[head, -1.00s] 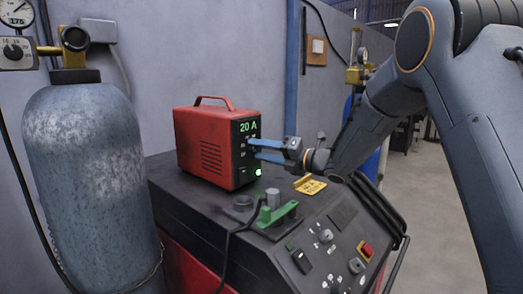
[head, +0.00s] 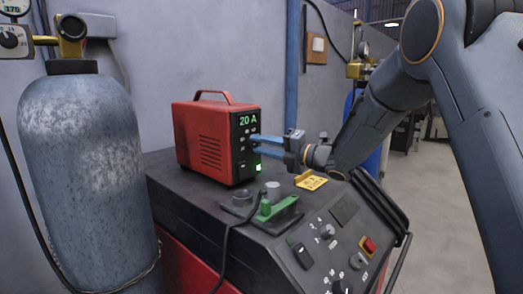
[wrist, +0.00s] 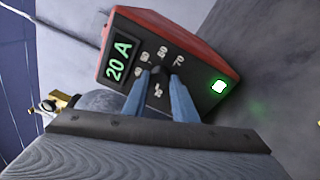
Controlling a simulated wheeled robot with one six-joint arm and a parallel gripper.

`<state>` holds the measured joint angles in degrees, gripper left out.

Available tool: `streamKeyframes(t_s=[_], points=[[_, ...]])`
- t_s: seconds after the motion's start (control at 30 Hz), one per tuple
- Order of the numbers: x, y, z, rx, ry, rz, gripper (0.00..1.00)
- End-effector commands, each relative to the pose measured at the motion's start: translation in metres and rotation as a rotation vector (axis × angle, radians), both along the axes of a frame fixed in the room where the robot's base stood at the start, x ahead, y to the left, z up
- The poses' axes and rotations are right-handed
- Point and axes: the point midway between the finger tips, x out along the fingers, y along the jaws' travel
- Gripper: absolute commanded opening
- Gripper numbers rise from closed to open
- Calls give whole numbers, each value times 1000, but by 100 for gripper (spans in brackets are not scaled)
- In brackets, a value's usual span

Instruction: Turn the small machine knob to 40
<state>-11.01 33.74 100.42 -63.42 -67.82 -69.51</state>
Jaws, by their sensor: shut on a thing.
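The small machine is a red box (head: 203,143) with a dark front panel, standing on the dark cabinet top in the head view. Its green display (wrist: 119,58) reads 20 A in both views. The small dark knob (wrist: 158,71) sits on the panel among white scale numbers, seen in the wrist view. My gripper (wrist: 157,82) has its two blue fingers at the knob, one on each side, and is shut on it. In the head view my gripper (head: 258,145) reaches the panel from the right, and the knob is hard to make out there.
The dark cabinet (head: 185,200) has a green clamp (head: 277,209), a yellow tag (head: 311,182) and a sloped control panel with a red switch (head: 369,246). A grey gas cylinder (head: 85,170) stands at left. Open floor lies at right.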

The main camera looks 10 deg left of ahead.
Motion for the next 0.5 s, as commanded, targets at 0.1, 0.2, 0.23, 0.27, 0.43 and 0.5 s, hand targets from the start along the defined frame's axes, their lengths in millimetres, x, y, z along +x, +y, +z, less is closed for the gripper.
streamKeyframes(t_s=[0.1, 0.2, 0.23, 0.27, 0.43, 0.5], points=[[0, 0, -3, 55, 92, 0, 3], [0, 0, -3, 104, 174, 1, 3], [0, 0, -3, 119, 200, 1, 3], [0, 0, -3, 133, 224, 1, 3], [-1, 1, -2, 215, 363, 1, 3], [-1, 1, -2, 248, 421, 1, 3]])
